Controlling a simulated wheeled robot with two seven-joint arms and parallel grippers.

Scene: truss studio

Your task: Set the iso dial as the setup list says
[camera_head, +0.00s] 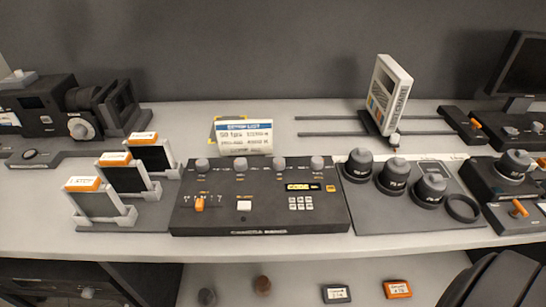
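The dark control box (258,213) stands in the middle of the table's front. Several grey knobs sit along its back edge: a leftmost one (202,165), a second (240,164), a third (279,163) and a rightmost one (317,162). Their labels are too small to read, so I cannot tell which is the iso dial. The box also has an orange lever (199,204), a white button (244,206), a lit yellow display (298,187) and a keypad. The setup list (244,138) stands behind it; "50 fps" seems readable, the rest is blurred. Neither gripper shows.
Upright framed filters with orange tabs (82,184) stand left of the box; a camera (35,110) is behind them. Lenses (392,175) stand on a plate to the right. A white chart (388,95) stands on rails. Small items, including an orange one (397,289), lie below the front edge.

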